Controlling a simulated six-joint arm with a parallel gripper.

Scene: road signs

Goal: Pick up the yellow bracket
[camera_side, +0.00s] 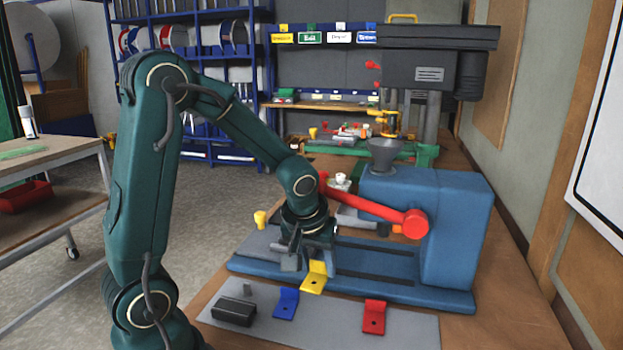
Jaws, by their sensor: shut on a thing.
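The yellow bracket (313,281) is a bent plate with a hole in its lower flange. It is at my gripper's jaws, in front of the blue machine's base. My gripper (307,262) points down and is shut on the bracket; the exact contact is partly hidden by the dark jaws. I cannot tell for sure how far the bracket is above the surface. A blue bracket (286,303) and a red bracket (374,316) stand apart on the grey plate below.
The grey plate (410,332) also carries a black block (234,311). The blue machine (455,230) with a red lever (370,207) stands close on the right of my gripper. A yellow knob (260,219) is to the left. The plate between the brackets is bare.

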